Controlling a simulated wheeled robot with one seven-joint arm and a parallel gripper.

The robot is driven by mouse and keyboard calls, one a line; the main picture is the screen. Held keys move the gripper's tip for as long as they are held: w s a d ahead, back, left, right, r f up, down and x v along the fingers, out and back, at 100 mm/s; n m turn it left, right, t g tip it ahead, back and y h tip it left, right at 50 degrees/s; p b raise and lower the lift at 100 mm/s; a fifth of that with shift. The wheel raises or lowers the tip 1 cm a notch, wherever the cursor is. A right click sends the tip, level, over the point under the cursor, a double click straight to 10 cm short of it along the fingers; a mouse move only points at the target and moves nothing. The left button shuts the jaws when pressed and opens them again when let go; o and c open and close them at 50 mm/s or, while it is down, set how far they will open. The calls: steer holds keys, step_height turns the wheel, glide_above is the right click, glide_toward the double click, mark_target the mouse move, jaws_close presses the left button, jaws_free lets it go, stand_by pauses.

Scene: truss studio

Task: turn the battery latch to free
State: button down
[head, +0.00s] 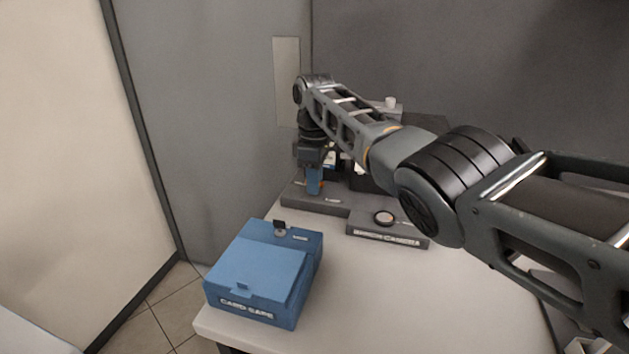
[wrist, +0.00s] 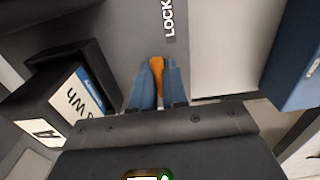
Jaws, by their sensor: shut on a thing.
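The battery latch (wrist: 156,65) is a small orange lever on a grey plate (wrist: 118,35), beside a white label that reads LOCK (wrist: 168,18). My gripper (wrist: 158,88) has blue fingers shut on the latch from both sides, with its orange end sticking out between the fingertips toward the label. In the head view my gripper (head: 313,188) points down at the grey base at the back of the table, and the latch is mostly hidden there. A dark block with a white and blue label (wrist: 80,95), which may be the battery, is left of the fingers in the wrist view.
A blue card safe (head: 262,275) stands at the table's front left, with a small dark knob on top. The camera base (head: 388,238) carries a round disc in front of my arm. The white table (head: 375,300) is clear at the front. Grey walls stand close behind.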

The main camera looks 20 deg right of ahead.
steer(key=c, duration=1.2)
jaws_free()
steer(key=shift+o, duration=0.2)
steer(key=shift+r, duration=0.1)
step_height(320, 180, up, 8)
steer(key=shift+f, duration=0.15)
steer(key=shift+a, duration=0.15)
